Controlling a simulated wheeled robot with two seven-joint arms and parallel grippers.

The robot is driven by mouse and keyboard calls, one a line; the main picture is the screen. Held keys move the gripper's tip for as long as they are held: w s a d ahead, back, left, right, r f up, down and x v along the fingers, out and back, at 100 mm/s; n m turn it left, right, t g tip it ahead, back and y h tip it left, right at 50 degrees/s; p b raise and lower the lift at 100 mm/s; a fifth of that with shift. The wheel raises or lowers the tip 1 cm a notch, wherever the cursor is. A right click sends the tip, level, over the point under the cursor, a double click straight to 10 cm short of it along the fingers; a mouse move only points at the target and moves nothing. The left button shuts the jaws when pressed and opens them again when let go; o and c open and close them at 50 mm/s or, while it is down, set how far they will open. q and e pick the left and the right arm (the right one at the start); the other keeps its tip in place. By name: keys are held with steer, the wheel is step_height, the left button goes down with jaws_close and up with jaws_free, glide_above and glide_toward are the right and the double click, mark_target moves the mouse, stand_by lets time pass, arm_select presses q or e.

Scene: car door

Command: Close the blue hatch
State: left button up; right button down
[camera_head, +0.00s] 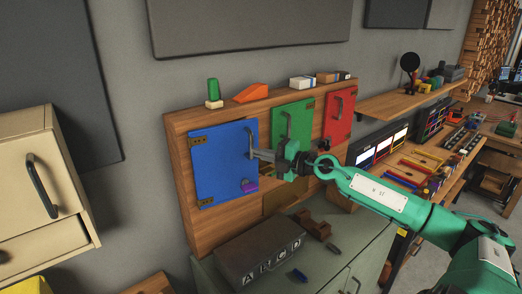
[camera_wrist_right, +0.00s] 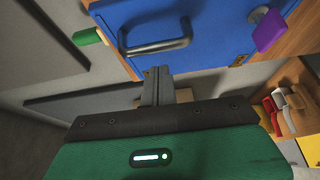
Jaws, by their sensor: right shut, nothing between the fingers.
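The blue hatch (camera_head: 222,165) is at the left of an upright wooden board, hinged on its left side. Its dark handle (camera_head: 249,142) is near the right edge, with a purple knob (camera_head: 249,186) below. I cannot tell exactly how far the hatch stands open. My right gripper (camera_head: 256,153) is shut and empty, its fingertips close to the handle; contact is unclear. In the right wrist view, the shut fingers (camera_wrist_right: 156,84) point at the blue hatch (camera_wrist_right: 220,35), next to its handle (camera_wrist_right: 157,43). My left gripper is out of view.
A green hatch (camera_head: 291,123) and a red hatch (camera_head: 340,113) are to the right on the wooden board (camera_head: 180,150). A dark case (camera_head: 262,255) lies on the cabinet below. A cream cabinet (camera_head: 30,170) stands at the left. Small blocks sit on the board's top.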

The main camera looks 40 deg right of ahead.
mark_target(245, 143)
steer(key=shift+w+d, duration=0.25)
steer(key=shift+w, duration=0.5)
steer(key=w+b, duration=0.1)
steer(key=w+d+y+b, duration=0.1)
steer(key=w+n+b, duration=0.1)
steer(key=shift+w+d+g+y, duration=0.1)
steer(key=shift+d+g+y, duration=0.2)
steer(key=shift+d+y, duration=0.1)
steer(key=shift+w+d, duration=0.15)
steer(key=shift+w, duration=0.15)
steer(key=shift+f, duration=0.1)
